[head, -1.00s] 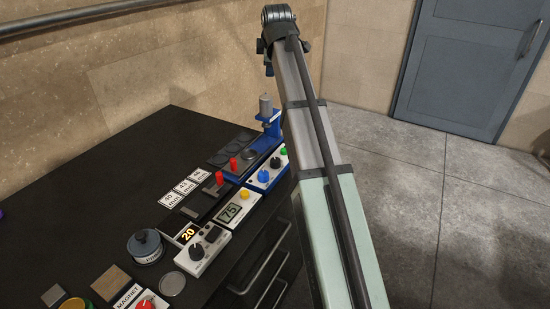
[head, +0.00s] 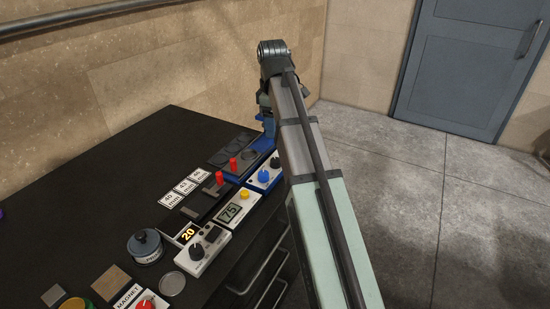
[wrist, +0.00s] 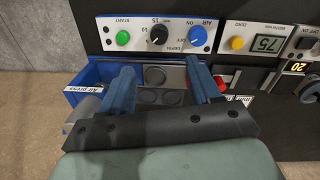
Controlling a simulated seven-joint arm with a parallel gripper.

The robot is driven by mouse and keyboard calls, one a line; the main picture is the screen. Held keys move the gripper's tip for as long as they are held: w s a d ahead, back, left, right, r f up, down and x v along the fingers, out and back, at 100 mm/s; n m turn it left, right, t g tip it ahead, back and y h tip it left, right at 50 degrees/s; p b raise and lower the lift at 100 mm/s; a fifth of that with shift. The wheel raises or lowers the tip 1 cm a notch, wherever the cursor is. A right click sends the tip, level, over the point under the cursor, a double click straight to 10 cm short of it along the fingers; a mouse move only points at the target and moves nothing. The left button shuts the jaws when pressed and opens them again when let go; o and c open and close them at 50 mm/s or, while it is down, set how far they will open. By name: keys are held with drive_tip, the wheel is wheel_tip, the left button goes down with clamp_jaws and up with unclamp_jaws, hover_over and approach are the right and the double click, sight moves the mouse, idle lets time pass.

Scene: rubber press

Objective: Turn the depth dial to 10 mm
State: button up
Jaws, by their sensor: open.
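The black depth dial (wrist: 158,35) sits on the white front panel (wrist: 180,48) of the blue air press. It shows upside down at the top of the wrist view, with marks 10 and 15 beside it. Its exact pointer setting is too small to tell. The dial also shows in the head view (head: 275,162), just left of my arm. My gripper (wrist: 160,68) is open and empty, with two blue fingers spread apart. In the wrist view the fingertips lie below the panel, one on each side of the dial's column. Contact with the dial does not show.
A green START button (wrist: 123,37) and a blue AIR knob (wrist: 197,34) flank the dial. Red handles (head: 233,165), a unit reading 75 (head: 232,210) and a unit reading 20 (head: 203,240) stand nearby. The black table (head: 80,205) is clear at left.

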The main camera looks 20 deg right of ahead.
sight(275, 160)
drive_tip(key=f, duration=1.3)
drive_tip(key=shift+w+d+f, duration=0.2)
drive_tip(key=shift+w+d, duration=0.05)
drive_tip(key=shift+w, duration=0.1)
drive_tip(key=shift+c, duration=0.3)
drive_tip(key=c, duration=1)
drive_tip(key=shift+m, duration=0.4)
drive_tip(key=m, duration=0.4)
drive_tip(key=shift+m, duration=0.4)
drive_tip(key=m, duration=0.5)
drive_tip(key=shift+m, duration=0.7)
